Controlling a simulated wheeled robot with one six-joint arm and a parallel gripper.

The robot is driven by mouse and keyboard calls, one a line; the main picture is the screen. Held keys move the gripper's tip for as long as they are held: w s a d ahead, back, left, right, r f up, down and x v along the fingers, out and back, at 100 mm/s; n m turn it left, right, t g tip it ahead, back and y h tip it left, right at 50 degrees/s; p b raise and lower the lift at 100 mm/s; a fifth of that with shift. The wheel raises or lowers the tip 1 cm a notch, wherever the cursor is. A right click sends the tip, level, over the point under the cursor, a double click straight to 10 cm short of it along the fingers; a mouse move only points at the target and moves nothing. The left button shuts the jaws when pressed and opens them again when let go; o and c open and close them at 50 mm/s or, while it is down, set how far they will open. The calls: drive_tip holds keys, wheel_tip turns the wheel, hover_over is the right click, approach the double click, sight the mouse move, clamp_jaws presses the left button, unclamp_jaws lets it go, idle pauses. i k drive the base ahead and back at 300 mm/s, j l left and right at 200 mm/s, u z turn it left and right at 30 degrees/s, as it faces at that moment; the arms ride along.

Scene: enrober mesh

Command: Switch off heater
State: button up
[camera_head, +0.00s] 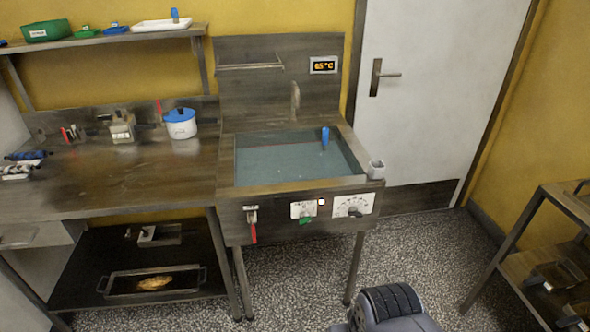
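The heater is a metal sink unit with a basin (300,160) full of water. Its front panel (232,215) has a white plate with a green switch (306,221), a small glowing orange lamp (321,202) and a white dial plate (353,205) with a knob. A red-handled lever (253,231) hangs at the panel's left. A display (323,65) on the backsplash is lit and seems to read 65 °C. The switch's marked position is too small to read. My gripper is not in view; only a grey and black part of my own body shows at the bottom.
A metal counter (120,180) with a blue-lidded pot (181,123) adjoins on the left. A blue-handled tool (325,138) stands in the basin. A small grey cup (376,170) is at the unit's right corner. A rack (535,225) stands far right; speckled floor (410,250) between is clear.

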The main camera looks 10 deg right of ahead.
sight(304, 216)
drive_tip(key=i+j+u, duration=0.45)
drive_tip(key=i+j, duration=0.2)
drive_tip(key=j, duration=0.15)
